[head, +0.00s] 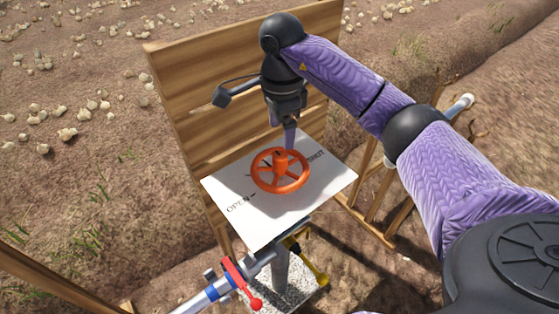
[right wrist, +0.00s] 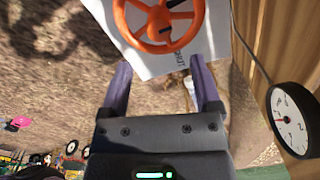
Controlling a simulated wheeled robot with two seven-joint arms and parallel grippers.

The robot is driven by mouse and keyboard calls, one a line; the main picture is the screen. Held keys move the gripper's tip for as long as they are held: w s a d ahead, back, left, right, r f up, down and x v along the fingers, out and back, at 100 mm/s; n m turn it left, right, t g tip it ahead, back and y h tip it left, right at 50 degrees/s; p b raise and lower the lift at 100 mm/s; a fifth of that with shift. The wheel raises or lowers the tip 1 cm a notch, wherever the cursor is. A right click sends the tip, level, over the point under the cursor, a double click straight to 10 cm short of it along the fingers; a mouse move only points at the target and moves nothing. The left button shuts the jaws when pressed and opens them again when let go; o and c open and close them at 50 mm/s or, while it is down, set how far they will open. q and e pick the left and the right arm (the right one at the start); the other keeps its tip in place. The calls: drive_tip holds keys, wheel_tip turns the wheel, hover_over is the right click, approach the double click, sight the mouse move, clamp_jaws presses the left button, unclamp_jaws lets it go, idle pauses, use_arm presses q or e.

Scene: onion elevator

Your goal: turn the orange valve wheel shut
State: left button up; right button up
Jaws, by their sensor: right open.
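The orange valve wheel (head: 281,158) lies flat over a white plate (head: 267,230) marked OPEN at its lower left and SHUT at its upper right. The wheel also shows at the top of the right wrist view (right wrist: 158,20). My right gripper (head: 288,140) points down at the wheel's far edge, near the word SHUT. In the right wrist view its two fingers (right wrist: 160,64) are spread and empty, with the wheel's rim just beyond the tips. I cannot tell whether a finger touches the rim. My left gripper is out of view.
A wooden plank board (head: 190,85) stands close behind the plate. Below the plate are a pipe with a red lever (head: 241,282) and a yellow handle (head: 313,268). A round gauge (right wrist: 293,120) sits at the right in the right wrist view.

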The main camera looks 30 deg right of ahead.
sight(281, 155)
wheel_tip(281, 155, down, 10)
drive_tip(key=shift+r+b, duration=0.2)
drive_tip(key=shift+b, duration=1)
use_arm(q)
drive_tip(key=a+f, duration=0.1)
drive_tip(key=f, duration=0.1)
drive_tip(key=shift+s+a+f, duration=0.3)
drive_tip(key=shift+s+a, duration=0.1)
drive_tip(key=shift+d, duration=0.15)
use_arm(e)
clamp_jaws()
